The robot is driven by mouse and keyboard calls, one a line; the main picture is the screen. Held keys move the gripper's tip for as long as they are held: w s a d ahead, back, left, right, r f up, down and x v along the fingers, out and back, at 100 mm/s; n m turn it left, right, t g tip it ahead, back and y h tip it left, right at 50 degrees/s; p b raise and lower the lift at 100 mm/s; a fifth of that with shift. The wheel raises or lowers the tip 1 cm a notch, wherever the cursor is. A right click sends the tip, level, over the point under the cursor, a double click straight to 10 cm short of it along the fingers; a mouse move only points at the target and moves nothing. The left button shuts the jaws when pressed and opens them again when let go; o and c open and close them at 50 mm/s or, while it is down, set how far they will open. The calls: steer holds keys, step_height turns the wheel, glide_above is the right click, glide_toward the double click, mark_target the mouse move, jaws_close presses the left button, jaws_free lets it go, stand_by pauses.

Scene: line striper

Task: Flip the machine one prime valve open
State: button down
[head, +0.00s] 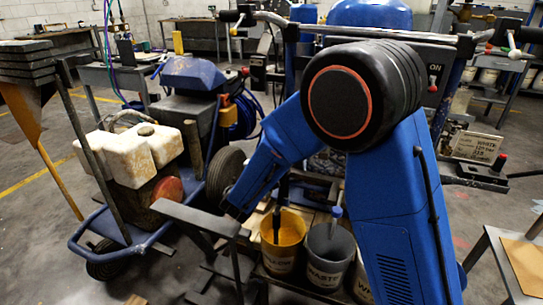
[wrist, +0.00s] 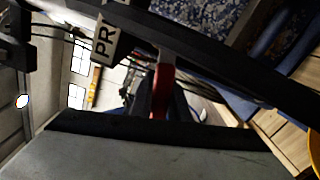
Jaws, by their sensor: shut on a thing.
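A narrow red handle (wrist: 161,92) stands in the middle of the wrist view, below a dark bar. A tag with the letters "PR" (wrist: 104,40) hangs to its upper left; the rest of its word is cut off. My gripper (wrist: 164,108) is shut on the red handle, with dark finger shapes close around it. In the head view the wheeled blue machine (head: 188,75) with a stained white tank (head: 130,155) stands at the left. My blue forearm reaches down toward its right side; the red handle cannot be made out there.
A yellow bucket (head: 283,238) and a grey bucket (head: 330,250) marked "WASTE" stand below my forearm. A second machine's handlebar (head: 375,35) runs behind my arm. A small table (head: 515,265) is at the lower right. Open floor shows at the left.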

steer(key=s+d+f+n, duration=0.2)
steer(key=d+f+n, duration=0.2)
steer(key=n, duration=1)
steer(key=shift+d+f+n, duration=0.4)
steer(key=shift+d, duration=0.55)
steer(key=shift+s, duration=0.15)
steer(key=c, duration=1.7)
jaws_free()
steer(key=v, duration=1.7)
steer(key=shift+s, duration=0.15)
